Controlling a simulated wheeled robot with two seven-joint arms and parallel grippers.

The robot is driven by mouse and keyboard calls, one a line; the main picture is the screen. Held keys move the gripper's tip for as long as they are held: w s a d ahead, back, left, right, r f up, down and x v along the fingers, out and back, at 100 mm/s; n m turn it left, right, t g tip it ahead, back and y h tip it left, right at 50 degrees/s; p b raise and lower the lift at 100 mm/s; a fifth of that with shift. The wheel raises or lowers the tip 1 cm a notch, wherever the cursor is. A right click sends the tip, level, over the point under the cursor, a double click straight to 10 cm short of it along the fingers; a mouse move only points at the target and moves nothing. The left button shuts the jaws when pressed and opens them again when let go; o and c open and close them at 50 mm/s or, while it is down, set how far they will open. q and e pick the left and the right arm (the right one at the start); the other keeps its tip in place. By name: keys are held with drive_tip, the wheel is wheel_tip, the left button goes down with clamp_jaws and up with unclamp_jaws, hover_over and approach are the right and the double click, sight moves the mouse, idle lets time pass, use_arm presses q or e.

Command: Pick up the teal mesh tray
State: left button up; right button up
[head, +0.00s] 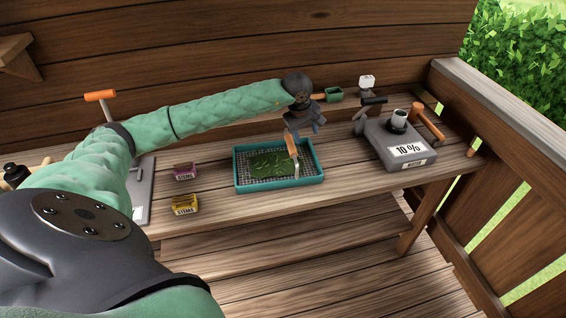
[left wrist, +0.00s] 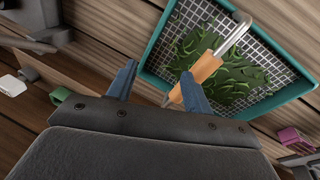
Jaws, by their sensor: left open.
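The teal mesh tray (head: 270,187) lies flat on the wooden bench in the head view, with green leaves (head: 265,162) on its mesh. A tool with an orange handle (head: 291,143) and a metal end rests over its right part. My left gripper (head: 308,124) hangs above the tray's far right edge, open and not holding the tray. In the left wrist view its blue fingers (left wrist: 157,88) are apart and the tray (left wrist: 152,48) is beyond them. The tool's orange handle (left wrist: 207,67) passes by the right finger; whether they touch cannot be told. My right gripper is not in view.
A magenta box (head: 184,171) and a yellow box (head: 185,204) stand left of the tray. A grey device (head: 395,145) labelled 10 % stands to the right. A small green container (head: 334,95) and a white item (head: 367,82) are near the back wall.

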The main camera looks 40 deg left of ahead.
sight(291, 143)
use_arm(q)
drive_tip(key=s+a+m+g+y, duration=0.2)
drive_tip(key=s+a, duration=0.1)
drive_tip(key=shift+s+f, duration=0.15)
drive_tip(key=shift+f, duration=0.05)
drive_tip(key=shift+m, duration=0.4)
drive_tip(key=shift+w+a+f+p, duration=0.1)
drive_tip(key=shift+w+f+p, duration=0.1)
drive_tip(key=shift+f+p, duration=0.85)
drive_tip(key=f+p, duration=0.2)
drive_tip(key=f, duration=0.1)
drive_tip(key=f+p, duration=0.1)
drive_tip(key=f, duration=0.1)
drive_tip(key=shift+w+a, duration=0.3)
drive_tip(key=shift+a, duration=0.1)
drive_tip(key=shift+f, duration=0.3)
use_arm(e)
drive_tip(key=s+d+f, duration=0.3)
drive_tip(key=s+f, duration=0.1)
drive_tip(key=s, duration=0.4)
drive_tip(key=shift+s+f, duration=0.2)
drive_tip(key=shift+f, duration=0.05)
use_arm(q)
clamp_jaws()
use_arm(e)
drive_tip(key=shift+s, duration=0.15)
